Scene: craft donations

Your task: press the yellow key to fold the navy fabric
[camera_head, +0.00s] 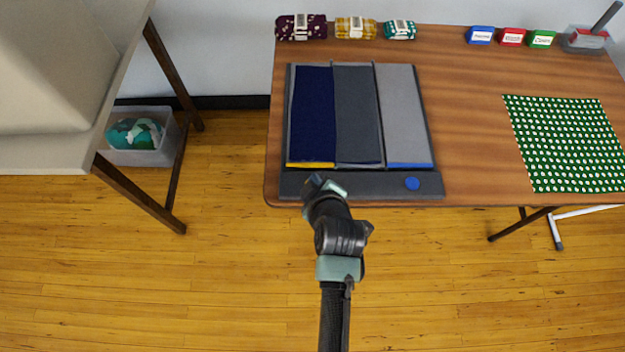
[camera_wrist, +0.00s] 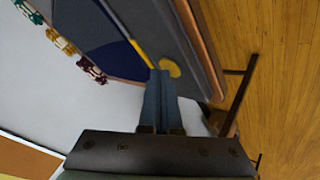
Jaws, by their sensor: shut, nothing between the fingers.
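The navy fabric (camera_head: 311,115) lies flat on the left panel of a grey folding board (camera_head: 363,182) on the table. Beside it, the middle section is darker grey; I cannot tell if that is cloth. The yellow key (camera_wrist: 170,68) is a round disc on the board's front strip in the wrist view; in the head view my gripper hides it. A blue round key (camera_head: 412,184) is at the strip's right. My gripper (camera_head: 314,182) is shut and empty, its fingertips (camera_wrist: 160,74) right at the yellow key. I cannot tell whether they touch it.
Rolled fabric bundles, maroon (camera_head: 301,28), mustard (camera_head: 355,28) and teal (camera_head: 399,30), lie along the back edge. Blue (camera_head: 480,36), red (camera_head: 512,37) and green (camera_head: 543,39) labelled blocks stand back right. Green dotted cloth (camera_head: 565,145) lies at right. Bare tabletop (camera_head: 470,120) separates it from the board.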

